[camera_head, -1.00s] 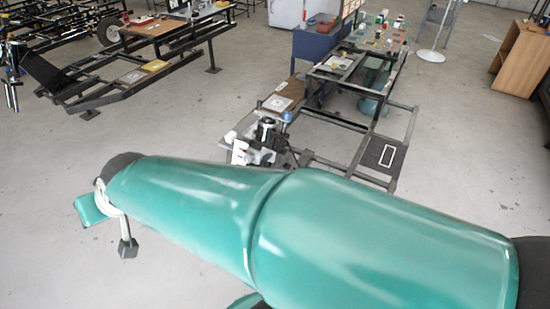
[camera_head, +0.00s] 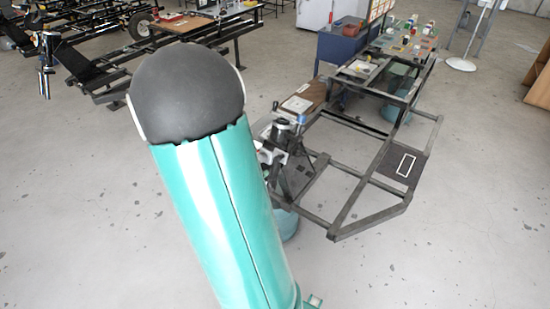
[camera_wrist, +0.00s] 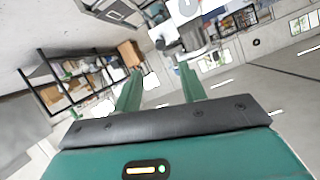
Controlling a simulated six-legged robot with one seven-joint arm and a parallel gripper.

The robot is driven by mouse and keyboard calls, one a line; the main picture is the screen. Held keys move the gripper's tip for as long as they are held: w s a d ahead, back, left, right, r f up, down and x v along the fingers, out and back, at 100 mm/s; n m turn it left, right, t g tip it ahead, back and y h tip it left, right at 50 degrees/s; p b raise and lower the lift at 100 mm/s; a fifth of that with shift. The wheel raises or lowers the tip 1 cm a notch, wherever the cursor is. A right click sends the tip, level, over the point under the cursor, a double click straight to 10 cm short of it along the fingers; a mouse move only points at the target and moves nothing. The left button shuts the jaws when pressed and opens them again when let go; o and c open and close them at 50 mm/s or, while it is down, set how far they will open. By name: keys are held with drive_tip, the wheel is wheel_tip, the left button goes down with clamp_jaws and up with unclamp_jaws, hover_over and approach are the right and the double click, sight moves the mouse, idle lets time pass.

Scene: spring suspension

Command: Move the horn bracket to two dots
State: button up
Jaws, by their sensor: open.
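My gripper (camera_wrist: 161,72) shows in the wrist view with its two green fingers apart and nothing between them. The camera is tilted, and beyond the fingers lie shelving, white equipment and the room. In the head view my arm covers the left centre, and the fingers cannot be made out. I cannot single out the horn bracket or the two dots in either view. Small parts (camera_head: 408,38) lie on the far end of the frame-mounted bench, too small to identify.
A dark metal frame (camera_head: 345,212) runs from centre to upper right, with a black device (camera_head: 288,130) at its left side and a dark panel (camera_head: 403,166) at its right. A blue cabinet (camera_head: 338,47) stands behind. Another frame (camera_head: 105,70) stands at upper left.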

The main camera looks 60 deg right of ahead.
sight(277, 159)
drive_tip(key=x, duration=1.2)
drive_tip(key=shift+w, duration=0.15)
clamp_jaws()
